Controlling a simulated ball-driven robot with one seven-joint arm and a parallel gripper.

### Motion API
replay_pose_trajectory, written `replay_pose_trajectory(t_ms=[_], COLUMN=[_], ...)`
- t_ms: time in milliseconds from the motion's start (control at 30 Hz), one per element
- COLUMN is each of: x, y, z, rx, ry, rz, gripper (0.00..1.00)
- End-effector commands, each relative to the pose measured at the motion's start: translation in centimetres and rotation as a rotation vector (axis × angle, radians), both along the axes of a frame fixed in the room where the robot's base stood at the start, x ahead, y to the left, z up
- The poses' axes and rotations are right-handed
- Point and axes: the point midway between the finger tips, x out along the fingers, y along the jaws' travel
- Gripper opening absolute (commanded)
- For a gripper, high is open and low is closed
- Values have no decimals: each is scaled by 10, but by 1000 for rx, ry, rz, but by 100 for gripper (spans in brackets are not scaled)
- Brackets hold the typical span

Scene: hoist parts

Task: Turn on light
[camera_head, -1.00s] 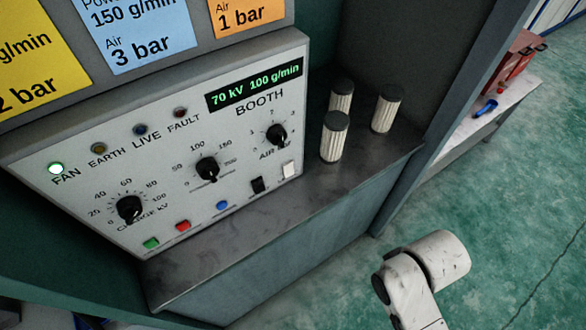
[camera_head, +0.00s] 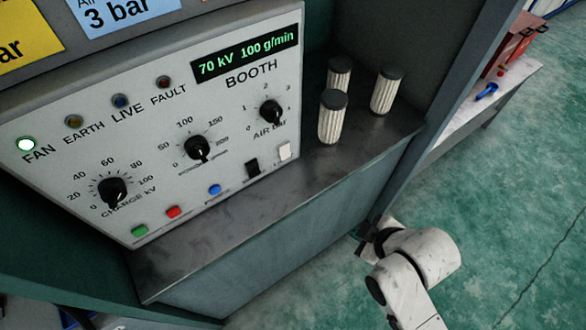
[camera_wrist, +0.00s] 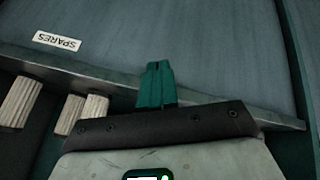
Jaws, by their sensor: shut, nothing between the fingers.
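The booth control panel (camera_head: 150,130) is at the left of the head view. I cannot read a light label on either. Green (camera_head: 139,230), red (camera_head: 173,212) and blue (camera_head: 215,189) buttons line its lower edge. The FAN lamp (camera_head: 25,144) glows; the EARTH, LIVE and FAULT lamps are dark. My gripper's green fingers (camera_wrist: 157,68) are shut and empty in the wrist view, by the shelf's edge. In the head view they are hidden behind my white arm, low and right of the panel.
Ribbed filter cartridges (camera_head: 332,118) stand on the shelf (camera_head: 300,165) right of the panel; they also show in the wrist view (camera_wrist: 20,101). A SPARES label (camera_wrist: 57,41) shows upside down there. A side bench (camera_head: 478,105) holds red items. Green floor lies open at right.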

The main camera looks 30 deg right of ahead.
Motion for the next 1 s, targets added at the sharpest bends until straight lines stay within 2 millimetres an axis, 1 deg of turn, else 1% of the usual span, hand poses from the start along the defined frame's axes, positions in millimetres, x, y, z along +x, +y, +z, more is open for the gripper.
replay_pose_trajectory(t_ms=[33,133,300,400,533,700,833,1000], x=[11,31,58,68,75,78,78,78], y=[4,10,22,29,34,39,40,40], z=[-8,-5,7,18,32,45,50,51], rx=[-42,-144,-358,-493,-653,-789,-829,-832], ry=[-71,-220,-474,-608,-746,-848,-875,-877], rz=[79,227,439,531,606,647,656,656], gripper=[0,0,0,0,0,0,0,0])
